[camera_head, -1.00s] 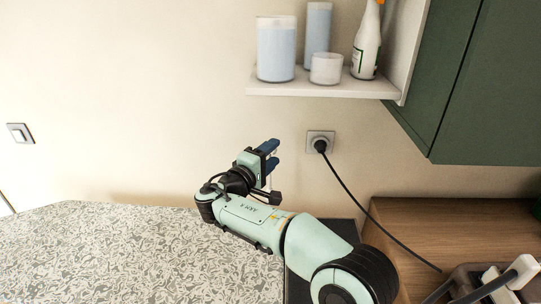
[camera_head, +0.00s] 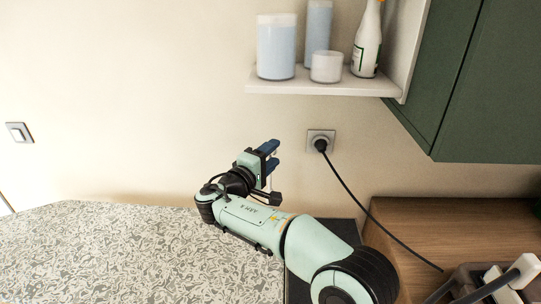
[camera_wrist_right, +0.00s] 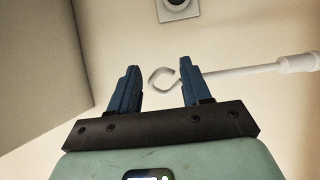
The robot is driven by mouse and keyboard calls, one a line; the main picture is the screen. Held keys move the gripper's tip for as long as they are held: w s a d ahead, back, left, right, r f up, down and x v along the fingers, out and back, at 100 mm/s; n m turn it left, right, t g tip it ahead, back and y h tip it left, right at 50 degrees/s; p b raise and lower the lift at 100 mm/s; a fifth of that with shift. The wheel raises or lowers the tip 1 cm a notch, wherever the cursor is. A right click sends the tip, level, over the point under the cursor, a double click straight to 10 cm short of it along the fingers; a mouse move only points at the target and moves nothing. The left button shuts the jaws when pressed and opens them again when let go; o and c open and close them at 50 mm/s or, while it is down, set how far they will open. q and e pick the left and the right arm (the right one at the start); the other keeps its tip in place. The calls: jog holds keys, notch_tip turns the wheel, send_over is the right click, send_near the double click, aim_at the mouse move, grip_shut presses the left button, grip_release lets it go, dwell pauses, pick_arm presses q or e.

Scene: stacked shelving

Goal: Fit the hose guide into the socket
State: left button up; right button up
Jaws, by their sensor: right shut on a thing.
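A pale hose guide shows in the right wrist view, with an open hook (camera_wrist_right: 163,79) at one end, a thin rod and a thicker end piece (camera_wrist_right: 298,63) at the right. My right gripper (camera_wrist_right: 160,85) is shut on it; the hook shows between the two blue fingers. In the head view my right gripper (camera_head: 272,157) is raised in front of the wall, with a thin pale piece by its fingers. I cannot make out a socket for the guide; a wall outlet (camera_head: 312,133) holds a black plug. My left gripper is not in view.
A patterned grey-white board (camera_head: 130,255) fills the lower left. A shelf (camera_head: 310,90) with containers and a spray bottle hangs above, beside a green cabinet (camera_head: 490,80). A black cord (camera_head: 364,207) runs over a wooden surface (camera_head: 450,218) at the right.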

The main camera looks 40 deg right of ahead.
jog(key=shift+f+b, duration=1.7)
jog(key=shift+f, duration=0.4)
jog(key=o, duration=1.1)
jog(key=v, duration=1.3)
jog(key=shift+a+r+b, duration=0.1)
jog(key=shift+a+b, duration=0.1)
jog(key=shift+b, duration=0.1)
